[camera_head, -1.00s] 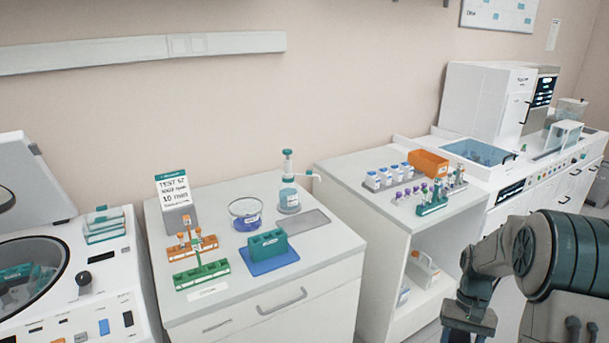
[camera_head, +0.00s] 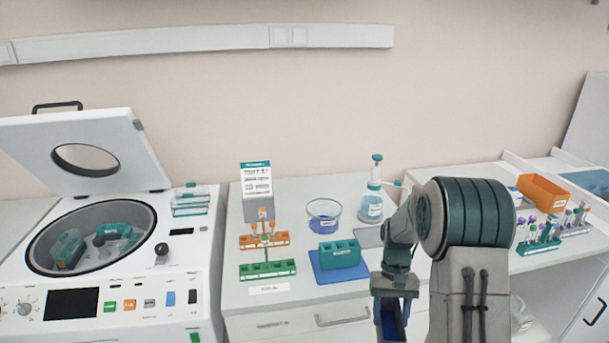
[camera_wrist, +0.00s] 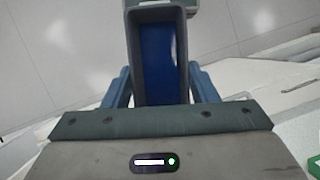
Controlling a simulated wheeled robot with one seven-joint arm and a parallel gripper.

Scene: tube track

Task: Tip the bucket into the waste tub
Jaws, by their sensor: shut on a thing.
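My gripper (camera_head: 394,286) hangs in front of the bench at the lower centre right of the head view. It is shut on a dark blue bucket (camera_head: 391,322), partly cut off by the bottom edge. In the wrist view the bucket (camera_wrist: 160,12) is a narrow box with a grey rim and blue inside, between the fingers of my gripper (camera_wrist: 162,85). I see no contents in it. A clear round tub (camera_head: 324,215) with a blue lower part stands on the bench, behind and left of my gripper; it looks like the waste tub.
A green block (camera_head: 339,253) on a blue mat, a tube rack (camera_head: 267,270), a sign (camera_head: 256,188) and a pump bottle (camera_head: 372,205) stand around the tub. An open centrifuge (camera_head: 90,240) is at left. An orange bin (camera_head: 542,192) and tube racks are at right.

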